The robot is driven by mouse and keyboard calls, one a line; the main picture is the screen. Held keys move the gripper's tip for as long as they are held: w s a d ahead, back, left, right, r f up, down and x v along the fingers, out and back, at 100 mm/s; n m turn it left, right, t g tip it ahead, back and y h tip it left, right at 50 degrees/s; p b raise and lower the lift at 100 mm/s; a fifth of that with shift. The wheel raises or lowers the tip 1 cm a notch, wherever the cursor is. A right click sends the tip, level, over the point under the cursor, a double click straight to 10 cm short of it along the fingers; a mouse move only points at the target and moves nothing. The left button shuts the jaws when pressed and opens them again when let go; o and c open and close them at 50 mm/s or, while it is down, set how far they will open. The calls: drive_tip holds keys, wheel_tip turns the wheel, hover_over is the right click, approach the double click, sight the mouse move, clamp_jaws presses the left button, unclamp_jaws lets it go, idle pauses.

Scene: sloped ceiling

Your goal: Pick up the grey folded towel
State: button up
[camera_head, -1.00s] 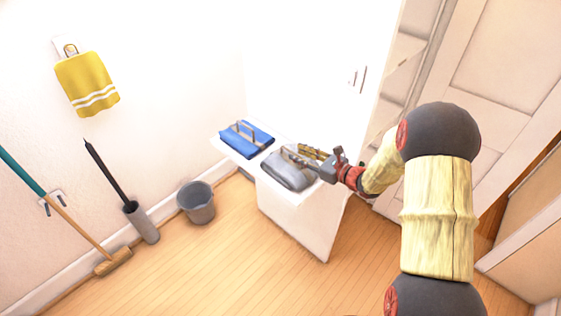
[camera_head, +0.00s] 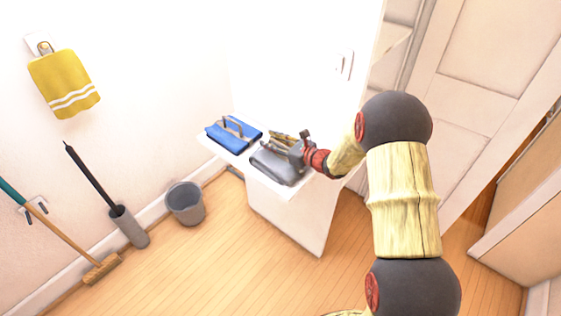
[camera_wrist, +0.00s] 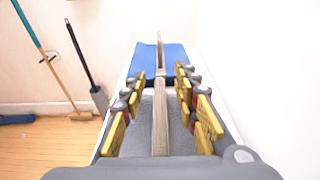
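The grey folded towel (camera_head: 277,168) lies on the white top near its front end, with a raised handle-like strip on it. In the wrist view the grey towel (camera_wrist: 146,112) spreads below my fingers, and its upright strip (camera_wrist: 160,125) stands between them. My gripper (camera_wrist: 159,84) is open, with yellow-padded fingers on both sides of the strip and visible gaps to it. In the head view my gripper (camera_head: 281,143) is over the towel's right part and hides some of it. I cannot tell whether the fingers touch the towel.
A blue folded item (camera_head: 233,134) with a similar strip lies just beyond the towel on the white cabinet top (camera_head: 262,181). A grey bucket (camera_head: 185,203), a brush holder (camera_head: 130,228) and a broom (camera_head: 100,270) stand at left. A yellow towel (camera_head: 66,82) hangs on the wall. The floor in front is clear.

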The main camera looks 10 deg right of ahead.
drive_tip(key=shift+c, duration=0.6)
clamp_jaws()
idle(0.4)
